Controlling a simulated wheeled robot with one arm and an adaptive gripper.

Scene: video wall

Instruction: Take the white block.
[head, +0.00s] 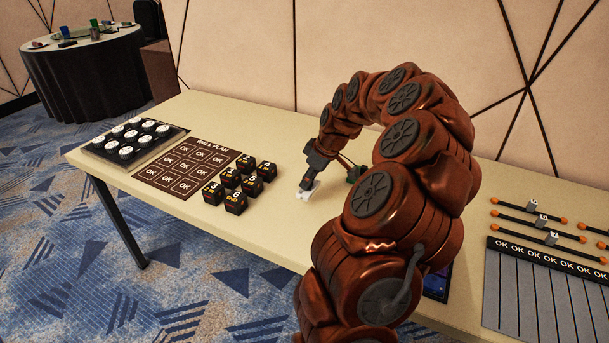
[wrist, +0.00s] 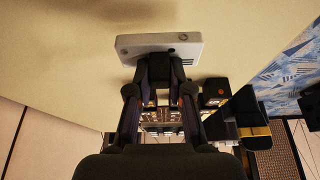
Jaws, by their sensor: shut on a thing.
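The white block (head: 309,190) is at my gripper (head: 307,184) over the middle of the long table. In the wrist view the white block (wrist: 160,46) is a flat pale slab with small dark marks. The fingertips of my gripper (wrist: 160,68) are closed together on its near edge. In the head view the block is small and partly covered by the fingers. I cannot tell whether it touches the table.
Several black numbered cubes (head: 231,180) stand left of my gripper, beside a brown "WALL PLAN" board (head: 185,164). A black tray of white round pieces (head: 132,139) lies at the far left. A grey panel with an OK row (head: 545,285) and rods lie at the right.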

